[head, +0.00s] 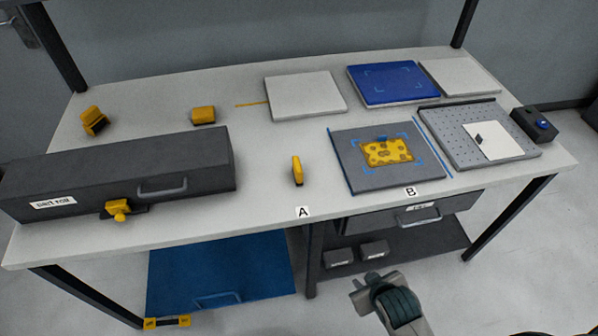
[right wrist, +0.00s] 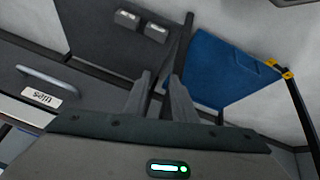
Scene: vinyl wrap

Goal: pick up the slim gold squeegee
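A slim gold piece (head: 297,171), which looks like the squeegee, lies near the front of the grey tabletop, just behind the label A. Nothing touches it. My right gripper (head: 362,287) is in front of the table and below its top, well away from the gold piece. In the right wrist view its two fingers (right wrist: 160,80) stand apart with nothing held between them. The gold piece does not show in that view. My left gripper is not in view.
A long dark box (head: 190,165) with a yellow latch takes up the left of the table (head: 255,205). Yellow blocks (head: 203,115) stand behind it. A grey mat (head: 355,180) with a gold patterned sheet lies to the right. An open drawer (head: 375,222) juts below the tabletop.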

